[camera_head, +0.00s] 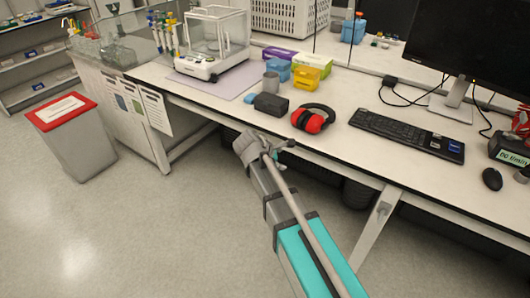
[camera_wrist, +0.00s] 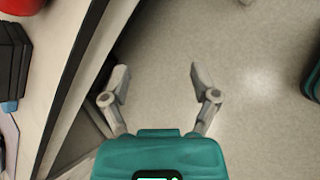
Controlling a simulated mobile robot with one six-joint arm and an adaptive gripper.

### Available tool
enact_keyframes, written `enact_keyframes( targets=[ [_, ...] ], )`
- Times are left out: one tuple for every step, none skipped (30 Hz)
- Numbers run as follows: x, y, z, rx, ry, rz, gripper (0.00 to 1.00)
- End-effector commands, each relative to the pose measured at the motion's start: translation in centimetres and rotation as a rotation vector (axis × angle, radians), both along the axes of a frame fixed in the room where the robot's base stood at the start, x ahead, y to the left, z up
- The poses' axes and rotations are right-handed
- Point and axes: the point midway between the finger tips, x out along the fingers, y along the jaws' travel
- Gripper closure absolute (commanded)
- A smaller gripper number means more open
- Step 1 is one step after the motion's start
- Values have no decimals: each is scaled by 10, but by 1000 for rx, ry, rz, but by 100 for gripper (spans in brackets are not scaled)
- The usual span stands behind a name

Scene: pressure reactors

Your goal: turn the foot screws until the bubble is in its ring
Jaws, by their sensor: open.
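The balance (camera_head: 212,42), a white instrument with a clear glass draft shield, stands on a pale lilac mat (camera_head: 186,86) on the bench at the back left of the head view. Its foot screws, bubble and ring are too small to make out. My gripper (camera_head: 268,148) is in front of the bench's front edge, right of the balance and nearer to me, apart from it. In the wrist view my gripper (camera_wrist: 160,82) has its two fingers spread with only floor between them. The balance is not in the wrist view.
Red ear defenders (camera_head: 313,118), a dark box (camera_head: 271,104), a grey cup (camera_head: 271,82) and yellow (camera_head: 312,65) and blue boxes stand right of the balance. A keyboard (camera_head: 405,134) and monitor are farther right. A red-lidded bin (camera_head: 72,135) stands on the floor left.

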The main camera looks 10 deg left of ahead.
Motion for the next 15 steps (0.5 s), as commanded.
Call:
enact_keyframes(
  targets=[
    [-5, -17, -3, 40, 0, -55, 22],
    [-7, -26, -6, 66, -1, -92, 22],
    [-11, -39, -9, 104, -2, -146, 22],
    [-14, -48, -11, 135, -2, -189, 22],
    [-17, -59, -14, 166, -3, -236, 22],
    [-22, -72, -17, 209, -5, -299, 22],
    [-26, -82, -20, 242, -7, -348, 22],
    [-30, -91, -22, 273, -7, -396, 22],
    [-36, -103, -25, 314, -9, -464, 22],
    [-40, -112, -28, 344, -11, -513, 22],
    [-45, -121, -30, 374, -13, -563, 22],
    [-51, -132, -32, 412, -15, -630, 22],
    [-56, -140, -34, 441, -16, -681, 22],
    [-61, -148, -36, 469, -17, -733, 22],
    [-67, -158, -39, 506, -20, -801, 22]
  ],
)
